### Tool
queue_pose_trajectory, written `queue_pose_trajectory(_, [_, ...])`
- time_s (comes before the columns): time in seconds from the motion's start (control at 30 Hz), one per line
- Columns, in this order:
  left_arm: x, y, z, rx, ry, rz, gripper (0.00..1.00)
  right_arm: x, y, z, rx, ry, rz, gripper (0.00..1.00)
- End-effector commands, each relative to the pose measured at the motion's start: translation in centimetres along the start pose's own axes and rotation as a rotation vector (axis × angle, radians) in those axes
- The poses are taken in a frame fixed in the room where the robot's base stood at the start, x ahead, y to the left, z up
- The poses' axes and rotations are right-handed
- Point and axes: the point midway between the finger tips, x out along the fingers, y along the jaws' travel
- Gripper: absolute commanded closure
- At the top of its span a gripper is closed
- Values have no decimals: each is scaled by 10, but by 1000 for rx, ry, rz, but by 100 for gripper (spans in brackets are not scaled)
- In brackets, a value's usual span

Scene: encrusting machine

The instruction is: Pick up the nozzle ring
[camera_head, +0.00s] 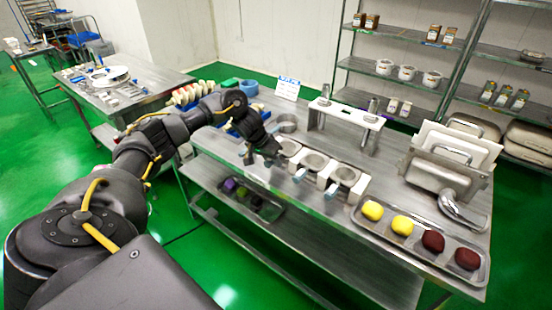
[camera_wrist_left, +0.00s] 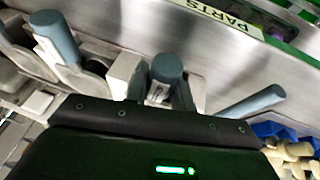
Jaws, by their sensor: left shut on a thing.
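Several metal nozzle rings with blue-grey handles are on the steel table. The nozzle ring (camera_head: 289,147) at my left gripper sits at the left end of a row of white holders. Two more rings, the middle ring (camera_head: 315,162) and the right ring (camera_head: 346,176), stand in the same row. My left gripper (camera_head: 272,157) reaches down from the left and is shut on the nozzle ring; the contact is mostly hidden by the gripper. In the left wrist view a blue-grey handle (camera_wrist_left: 167,68) shows just beyond the dark gripper body. My right gripper is out of view.
A metal tray (camera_head: 359,217) with yellow and dark red pieces lies at the front right. A white stand (camera_head: 347,115) is behind the rings, and white panels (camera_head: 455,150) stand to the right. Coloured parts crowd the table's back left. Shelves stand behind.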

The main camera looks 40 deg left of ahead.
Motion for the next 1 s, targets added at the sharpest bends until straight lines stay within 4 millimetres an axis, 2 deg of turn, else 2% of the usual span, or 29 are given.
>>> queue_pose_trajectory(0.23, [-26, 6, -13, 2, 8, 1, 100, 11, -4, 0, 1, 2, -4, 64])
queue_pose_trajectory(0.43, [-78, -19, -16, -1, 9, -4, 100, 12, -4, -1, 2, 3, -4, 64])
queue_pose_trajectory(0.53, [-107, -32, -17, -2, 7, -5, 100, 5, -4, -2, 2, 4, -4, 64])
queue_pose_trajectory(0.6, [-117, -48, -11, -4, 5, -5, 100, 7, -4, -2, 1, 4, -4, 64])
queue_pose_trajectory(0.8, [-146, -78, -4, -2, 3, -1, 100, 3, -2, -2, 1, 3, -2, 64])
queue_pose_trajectory(1.0, [-160, -93, 1, -1, 3, 0, 100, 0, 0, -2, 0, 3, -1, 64])
